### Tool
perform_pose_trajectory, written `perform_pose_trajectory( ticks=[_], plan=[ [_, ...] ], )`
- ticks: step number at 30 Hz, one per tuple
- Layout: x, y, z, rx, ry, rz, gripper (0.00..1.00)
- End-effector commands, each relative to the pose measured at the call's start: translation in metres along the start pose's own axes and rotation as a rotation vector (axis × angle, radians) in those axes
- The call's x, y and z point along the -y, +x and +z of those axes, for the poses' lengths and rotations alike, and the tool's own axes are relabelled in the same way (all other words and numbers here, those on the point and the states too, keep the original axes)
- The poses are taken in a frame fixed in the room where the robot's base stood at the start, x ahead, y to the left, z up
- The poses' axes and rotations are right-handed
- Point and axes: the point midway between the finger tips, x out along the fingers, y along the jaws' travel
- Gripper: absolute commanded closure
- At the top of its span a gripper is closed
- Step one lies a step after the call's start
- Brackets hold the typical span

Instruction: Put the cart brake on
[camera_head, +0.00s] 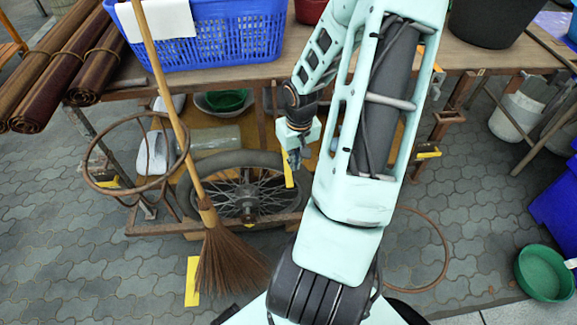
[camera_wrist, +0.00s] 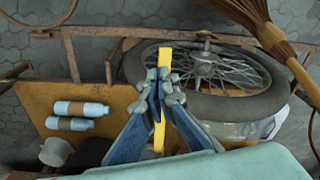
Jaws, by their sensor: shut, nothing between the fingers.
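The cart (camera_head: 480,55) is a wooden-topped cart with a spoked wheel (camera_head: 245,197) under its near side; the wheel also shows in the wrist view (camera_wrist: 240,103). A yellow bar (camera_head: 289,172), which looks like the brake lever, stands upright beside the wheel's right side. In the wrist view the yellow bar (camera_wrist: 159,138) runs behind my fingers, partly hidden by them. My gripper (camera_head: 294,160) points down beside the bar, below the cart top. In the wrist view my gripper's fingertips (camera_wrist: 160,88) are together and empty, overlapping the bar. I cannot tell whether they touch it.
A broom (camera_head: 228,262) leans in front of the wheel, with a rusty ring (camera_head: 88,175) to its left. A blue basket (camera_head: 225,40) and rolled mats (camera_head: 50,75) lie on top. Two bottles (camera_wrist: 82,108) lie on the lower shelf. Paving at right is partly clear.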

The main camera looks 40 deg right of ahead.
Motion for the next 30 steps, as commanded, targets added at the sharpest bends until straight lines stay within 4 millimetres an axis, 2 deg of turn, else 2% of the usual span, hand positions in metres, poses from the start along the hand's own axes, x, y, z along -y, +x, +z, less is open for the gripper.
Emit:
perform_pose_trajectory(
  ticks=[1, 6, 12, 18, 30],
  plan=[
    [-0.002, -0.012, -0.001, -0.004, 0.004, 0.004, 1.00],
    [-0.002, -0.045, 0.000, -0.002, 0.002, 0.004, 1.00],
    [-0.001, -0.071, 0.000, 0.000, 0.002, 0.003, 1.00],
    [0.000, -0.081, 0.001, 0.001, -0.001, 0.000, 1.00],
    [0.000, -0.081, 0.000, 0.001, -0.001, -0.001, 1.00]
  ],
)
